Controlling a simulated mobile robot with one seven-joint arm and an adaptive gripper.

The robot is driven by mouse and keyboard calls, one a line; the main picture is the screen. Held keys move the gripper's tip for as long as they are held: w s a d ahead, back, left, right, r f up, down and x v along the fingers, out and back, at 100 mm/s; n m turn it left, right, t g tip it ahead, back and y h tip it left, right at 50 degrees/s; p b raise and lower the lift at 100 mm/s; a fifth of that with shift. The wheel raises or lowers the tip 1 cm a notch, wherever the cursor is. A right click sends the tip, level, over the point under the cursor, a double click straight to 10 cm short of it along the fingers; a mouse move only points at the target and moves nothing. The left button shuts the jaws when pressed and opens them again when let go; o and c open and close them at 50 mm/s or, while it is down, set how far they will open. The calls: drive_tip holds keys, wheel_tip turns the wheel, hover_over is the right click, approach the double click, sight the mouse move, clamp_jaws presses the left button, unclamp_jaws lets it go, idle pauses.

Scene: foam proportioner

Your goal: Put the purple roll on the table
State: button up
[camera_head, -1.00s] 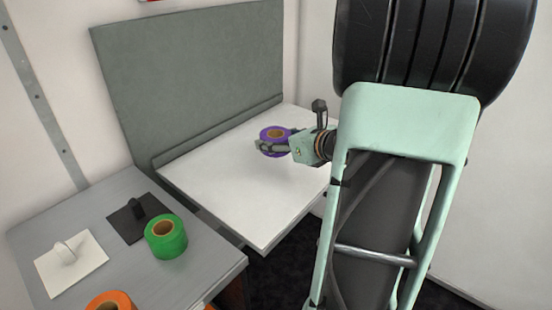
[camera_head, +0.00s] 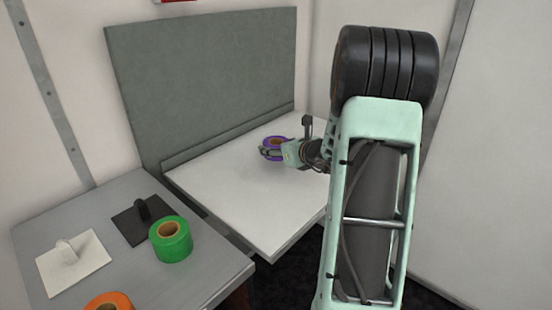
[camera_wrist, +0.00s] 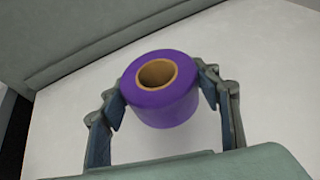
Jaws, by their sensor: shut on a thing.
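The purple roll (camera_head: 275,141) has a brown cardboard core and shows large in the wrist view (camera_wrist: 160,100). My gripper (camera_head: 270,150) is shut on it, with one finger on each side of the roll, as the wrist view shows (camera_wrist: 160,97). The roll is upright with its core facing up. It is over the far part of the white table (camera_head: 235,195). I cannot tell whether its underside touches the table top or is slightly above it.
A grey panel (camera_head: 210,80) stands along the table's back edge. A grey worktop (camera_head: 205,275) at the left holds a green roll (camera_head: 171,240), an orange roll (camera_head: 108,302), a black handled plate (camera_head: 135,225) and a white handled plate (camera_head: 85,265). The table's near part is clear.

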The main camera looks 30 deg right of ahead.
sight(276, 165)
drive_tip(key=shift+w+f, duration=0.25)
drive_tip(key=shift+f, duration=0.1)
drive_tip(key=shift+w+f+b, duration=0.1)
drive_tip(key=shift+f+b, duration=0.35)
drive_tip(key=shift+f, duration=1.1)
drive_tip(key=shift+f, duration=0.2)
drive_tip(key=o, duration=1.2)
drive_tip(key=shift+r, duration=0.25)
drive_tip(key=p+v, duration=0.1)
drive_tip(key=v, duration=1.1)
